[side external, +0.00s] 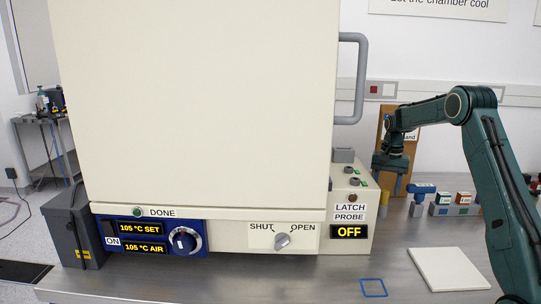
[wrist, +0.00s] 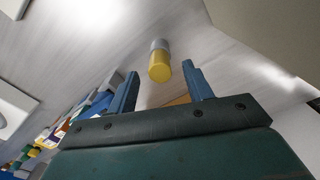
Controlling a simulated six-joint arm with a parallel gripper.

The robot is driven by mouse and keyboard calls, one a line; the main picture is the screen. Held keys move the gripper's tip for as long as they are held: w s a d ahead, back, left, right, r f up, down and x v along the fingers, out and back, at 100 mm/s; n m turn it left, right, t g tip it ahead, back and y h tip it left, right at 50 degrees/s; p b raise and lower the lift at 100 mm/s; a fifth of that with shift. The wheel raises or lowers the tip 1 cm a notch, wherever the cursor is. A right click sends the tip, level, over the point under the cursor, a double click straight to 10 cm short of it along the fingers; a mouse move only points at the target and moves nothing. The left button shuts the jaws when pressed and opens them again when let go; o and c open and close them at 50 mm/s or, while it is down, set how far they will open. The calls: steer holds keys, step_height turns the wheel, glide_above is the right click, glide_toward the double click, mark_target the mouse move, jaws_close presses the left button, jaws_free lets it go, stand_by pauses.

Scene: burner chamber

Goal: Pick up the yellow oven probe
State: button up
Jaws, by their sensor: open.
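The yellow oven probe (wrist: 159,66) shows in the wrist view as a short cylinder with a yellow end and a grey end. It lies between and just beyond the tips of my gripper's two blue fingers in that view. My gripper (wrist: 161,70) is open, with a clear gap on both sides of the probe. In the side external view my gripper (side external: 389,165) hangs right of the oven chamber (side external: 200,100), in front of a brown board.
The control box (side external: 350,205) beside the chamber reads OFF under LATCH PROBE. A rack (side external: 455,209) with small blocks and a blue item (side external: 420,190) stand at the back right. A white plate (side external: 448,270) and a blue square outline (side external: 374,288) are at the front.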

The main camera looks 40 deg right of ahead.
mark_target(383, 203)
steer(key=shift+f, duration=1.2)
steer(key=c, duration=1.1)
